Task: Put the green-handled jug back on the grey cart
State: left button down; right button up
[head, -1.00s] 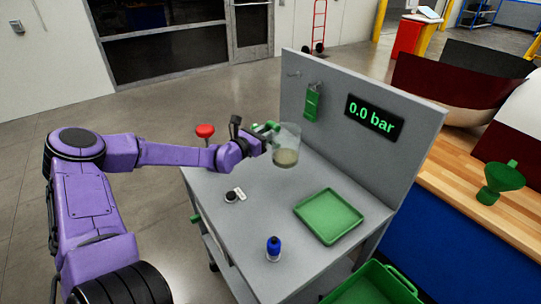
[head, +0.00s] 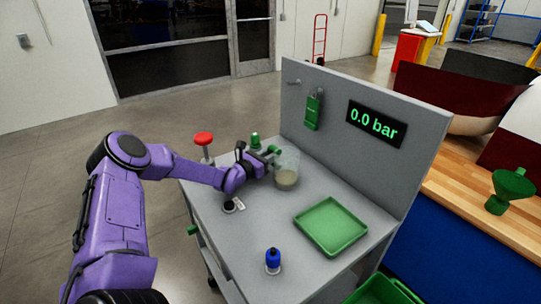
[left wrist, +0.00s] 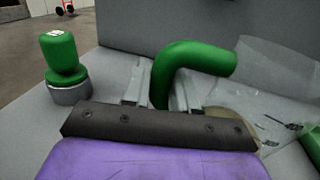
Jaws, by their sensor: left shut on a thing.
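The clear jug (head: 287,178) with a green handle and some pale liquid in the bottom is upright over the back left of the grey cart (head: 235,250). Its base is at or just above the cart top; I cannot tell if it touches. My left gripper (head: 267,156) is shut on the green handle, on the jug's left side. In the left wrist view the green handle (left wrist: 190,62) rises between the fingers of the gripper (left wrist: 158,88), with the clear jug wall (left wrist: 275,75) to the right. My right gripper is not in view.
A green-capped fitting (head: 255,141) and a red knob (head: 203,140) stand near the cart's back left. A green tray (head: 331,227), a blue-capped bottle (head: 273,260) and a small black piece (head: 229,207) are on the cart. The upright panel (head: 400,170) rises behind.

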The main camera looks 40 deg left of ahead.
pick_arm(q)
jog(key=c, duration=0.9)
grip_release()
jog(key=shift+w+f, duration=0.1)
jog(key=shift+r, duration=0.2)
jog(key=shift+s+a+r+p, duration=0.1)
jog(key=shift+s+p, duration=0.25)
jog(key=shift+p, duration=0.1)
jog(key=s+p, duration=0.1)
jog(key=s, duration=0.1)
jog(key=s+p, duration=0.1)
jog(key=s, duration=0.1)
jog(key=s+r+p, duration=0.1)
jog(key=s, duration=0.1)
jog(key=shift+a, duration=0.25)
jog(key=s+p, duration=0.4)
jog(key=shift+s+a+f, duration=0.2)
jog(key=shift+s, duration=0.15)
jog(key=shift+s+f+p, duration=0.15)
jog(key=shift+s+p, duration=0.05)
jog(key=shift+p, duration=0.1)
jog(key=shift+s+f, duration=0.15)
jog(key=shift+f, duration=0.1)
